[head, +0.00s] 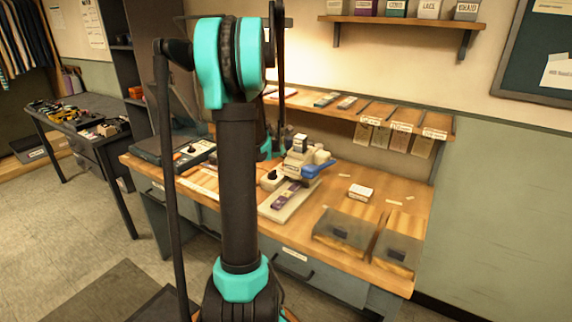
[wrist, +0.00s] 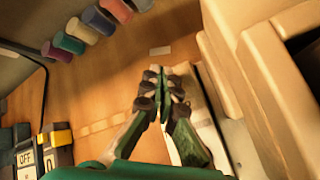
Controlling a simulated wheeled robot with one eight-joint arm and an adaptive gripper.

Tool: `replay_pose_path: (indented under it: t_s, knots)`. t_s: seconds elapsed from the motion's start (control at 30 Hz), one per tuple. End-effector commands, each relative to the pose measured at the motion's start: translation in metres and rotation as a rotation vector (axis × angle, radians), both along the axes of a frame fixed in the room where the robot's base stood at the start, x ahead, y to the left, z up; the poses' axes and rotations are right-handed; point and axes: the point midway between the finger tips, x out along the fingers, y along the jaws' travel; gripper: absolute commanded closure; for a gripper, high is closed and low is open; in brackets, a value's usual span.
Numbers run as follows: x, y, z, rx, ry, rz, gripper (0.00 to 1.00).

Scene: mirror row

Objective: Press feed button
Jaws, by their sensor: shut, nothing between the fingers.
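My gripper (wrist: 164,88) is shut and empty in the wrist view, its dark green fingers close together over the wooden bench. A beige machine (wrist: 262,85) stands just right of the fingers. A pale flat strip (wrist: 207,125) lies between it and the fingers. In the head view my arm hides most of my gripper. A small machine with a blue lever (head: 318,170) and a pale base (head: 291,203) stands on the bench, right of my arm. I cannot make out a feed button in either view.
The wooden bench (head: 330,192) carries a small white box (head: 361,192) and two trays at its right end. A shelf (head: 345,112) runs along its back. In the wrist view, coloured spools (wrist: 84,30) are upper left and an OFF-marked block (wrist: 28,158) lower left.

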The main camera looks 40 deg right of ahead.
Motion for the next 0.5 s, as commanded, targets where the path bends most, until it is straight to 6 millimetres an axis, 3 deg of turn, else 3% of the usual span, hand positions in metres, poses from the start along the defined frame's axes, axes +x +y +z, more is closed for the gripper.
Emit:
replay_pose_path:
  t_s: [0.5]
  knots:
    - [0.0, 0.0, -0.0085, 0.0, 0.0, 0.0, 1.0]
